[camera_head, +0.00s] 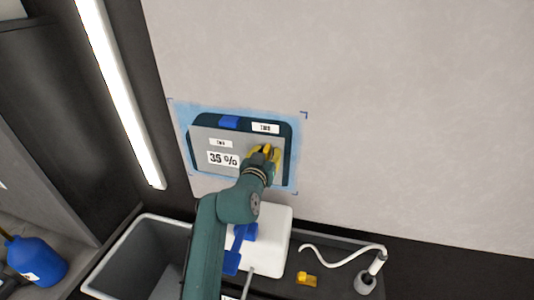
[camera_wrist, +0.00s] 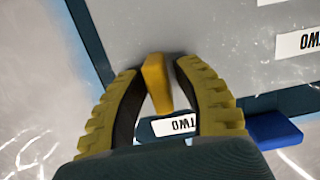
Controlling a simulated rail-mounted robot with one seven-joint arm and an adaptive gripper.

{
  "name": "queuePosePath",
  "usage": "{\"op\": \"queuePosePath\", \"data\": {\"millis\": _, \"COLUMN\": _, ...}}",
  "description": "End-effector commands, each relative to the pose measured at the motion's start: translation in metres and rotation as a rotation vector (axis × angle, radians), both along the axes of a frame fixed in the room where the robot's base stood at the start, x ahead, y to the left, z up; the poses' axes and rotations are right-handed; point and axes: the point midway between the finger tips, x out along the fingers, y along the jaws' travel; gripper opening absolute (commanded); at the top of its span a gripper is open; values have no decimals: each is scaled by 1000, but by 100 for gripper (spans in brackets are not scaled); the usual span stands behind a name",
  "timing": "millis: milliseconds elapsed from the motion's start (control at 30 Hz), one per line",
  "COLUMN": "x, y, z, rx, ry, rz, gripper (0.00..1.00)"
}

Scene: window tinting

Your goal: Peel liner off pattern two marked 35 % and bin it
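Pattern two (camera_head: 289,135) is a dark teal sheet on the pale upright panel, with a blue tab (camera_head: 229,122) at its top edge. Its grey liner (camera_head: 205,139), marked 35 %, lies flat over most of it. My gripper (camera_head: 265,152) is at the liner's upper right part. In the wrist view, my yellow fingers (camera_wrist: 157,72) stand either side of a yellow tab (camera_wrist: 155,80) on the liner, with narrow gaps showing beside it. A TWO label (camera_wrist: 175,125) shows between the fingers. The blue tab also shows there (camera_wrist: 271,130).
A grey open bin (camera_head: 128,262) stands below left. A white box (camera_head: 272,245) with a blue tool on it is beneath the panel. A small yellow block (camera_head: 306,279) and a white hose with stand (camera_head: 366,281) are at lower right. A blue bottle (camera_head: 37,260) stands far left.

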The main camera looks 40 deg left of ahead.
Motion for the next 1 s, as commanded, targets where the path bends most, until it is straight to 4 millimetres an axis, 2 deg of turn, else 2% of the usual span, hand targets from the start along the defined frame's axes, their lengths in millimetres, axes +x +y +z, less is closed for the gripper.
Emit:
{"op": "queuePosePath", "data": {"millis": 100, "x": 0, "y": 0, "z": 0, "rx": 0, "ry": 0, "rz": 0, "gripper": 29}}
{"op": "queuePosePath", "data": {"millis": 267, "x": 0, "y": 0, "z": 0, "rx": 0, "ry": 0, "rz": 0, "gripper": 0}}
{"op": "queuePosePath", "data": {"millis": 800, "x": -3, "y": -1, "z": -1, "rx": -1, "ry": 2, "rz": 0, "gripper": 0}}
{"op": "queuePosePath", "data": {"millis": 1000, "x": -11, "y": -6, "z": 1, "rx": -1, "ry": 2, "rz": 0, "gripper": 0}}
